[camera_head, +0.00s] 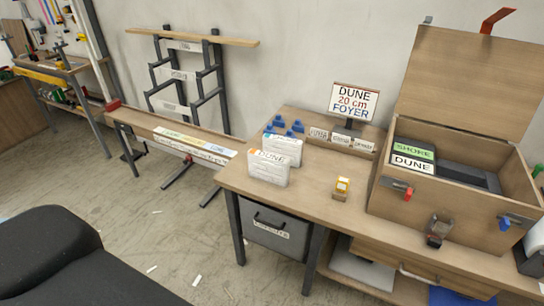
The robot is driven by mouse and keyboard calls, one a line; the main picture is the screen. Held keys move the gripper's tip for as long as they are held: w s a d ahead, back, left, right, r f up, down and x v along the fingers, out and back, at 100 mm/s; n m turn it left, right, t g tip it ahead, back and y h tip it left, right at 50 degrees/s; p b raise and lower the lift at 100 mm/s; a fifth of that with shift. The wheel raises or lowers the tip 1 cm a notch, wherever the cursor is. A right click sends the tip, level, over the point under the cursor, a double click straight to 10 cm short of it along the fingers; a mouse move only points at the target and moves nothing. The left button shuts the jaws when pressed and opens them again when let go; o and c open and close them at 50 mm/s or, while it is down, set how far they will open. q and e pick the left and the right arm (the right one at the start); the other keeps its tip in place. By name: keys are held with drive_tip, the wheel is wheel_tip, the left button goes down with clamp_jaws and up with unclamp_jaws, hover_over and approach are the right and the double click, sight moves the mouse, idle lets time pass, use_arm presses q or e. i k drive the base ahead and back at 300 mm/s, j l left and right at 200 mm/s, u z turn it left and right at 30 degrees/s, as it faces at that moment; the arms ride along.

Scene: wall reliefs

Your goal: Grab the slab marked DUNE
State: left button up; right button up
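A slab with a white label reading DUNE (412,163) stands in the open wooden crate (440,208) on the right of the workbench. A slab with a green label that seems to read SHORE (414,150) is right behind it. Only the labelled top edges show; their bodies are hidden by the crate's front wall. A sign (354,102) on the bench reads DUNE 20 cm FOYER. A white card or packet (268,168) at the bench's left also seems to carry the word DUNE. Neither of my grippers is in view.
The crate's lid (465,80) stands open at the back. Red and blue latches (397,187) are on its front. A small orange-and-white box (342,186) and blue pieces (284,127) are on the bench (310,200). A rack (190,75) stands left; the floor in front is mostly clear.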

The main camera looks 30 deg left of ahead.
sight(266, 167)
drive_tip(key=i+l, duration=0.2)
drive_tip(key=i, duration=0.25)
drive_tip(key=i+l, duration=0.15)
drive_tip(key=i, duration=0.3)
drive_tip(key=i+l, duration=0.2)
drive_tip(key=i, duration=0.25)
